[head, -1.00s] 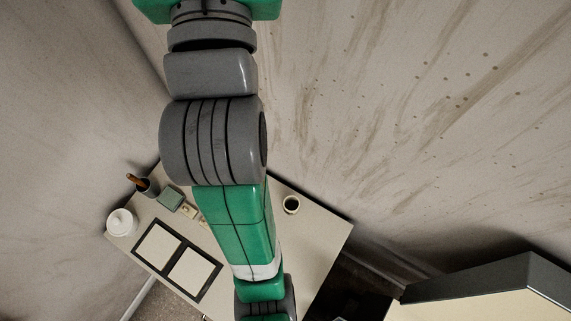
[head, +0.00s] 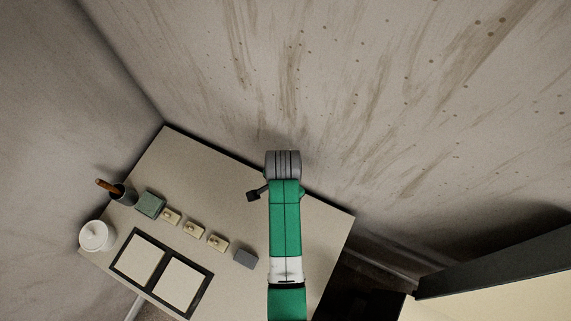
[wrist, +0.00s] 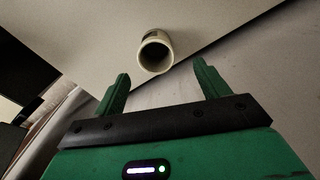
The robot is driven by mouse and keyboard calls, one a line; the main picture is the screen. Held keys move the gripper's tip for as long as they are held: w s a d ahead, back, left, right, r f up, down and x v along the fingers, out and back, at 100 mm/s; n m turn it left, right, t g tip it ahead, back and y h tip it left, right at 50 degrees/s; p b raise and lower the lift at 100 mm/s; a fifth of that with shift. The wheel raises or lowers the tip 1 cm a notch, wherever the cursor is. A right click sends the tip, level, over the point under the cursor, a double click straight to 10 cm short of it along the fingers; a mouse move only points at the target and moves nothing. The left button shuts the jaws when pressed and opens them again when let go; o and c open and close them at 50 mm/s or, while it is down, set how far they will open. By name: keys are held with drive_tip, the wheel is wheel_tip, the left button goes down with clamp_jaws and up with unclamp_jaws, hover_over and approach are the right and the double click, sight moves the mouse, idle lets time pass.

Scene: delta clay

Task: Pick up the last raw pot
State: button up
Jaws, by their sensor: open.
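A pale round raw pot (wrist: 155,50) with an open mouth shows in the wrist view, near the edge of the light tabletop. My gripper (wrist: 162,72) is open and empty. Its two green fingers point towards the pot, one to each side of its line, and the pot appears just beyond the fingertips. I see no contact. In the head view my green and grey arm reaches over the right part of the table, and the pot is hidden there.
On the table (head: 318,215) are a white lidded jar (head: 96,237), a tool holder (head: 121,194), a green box (head: 150,205), small yellowish blocks (head: 193,231), a grey block (head: 245,259) and a black frame with two pale panels (head: 140,257). A wall stands behind the table.

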drive_tip(key=f, duration=0.4)
drive_tip(key=f+b, duration=0.1)
drive_tip(key=f, duration=0.3)
drive_tip(key=shift+s+d+f+b, duration=0.1)
drive_tip(key=shift+s+b, duration=0.1)
drive_tip(key=shift+b, duration=0.1)
drive_tip(key=shift+c, duration=0.2)
drive_tip(key=c, duration=1.1)
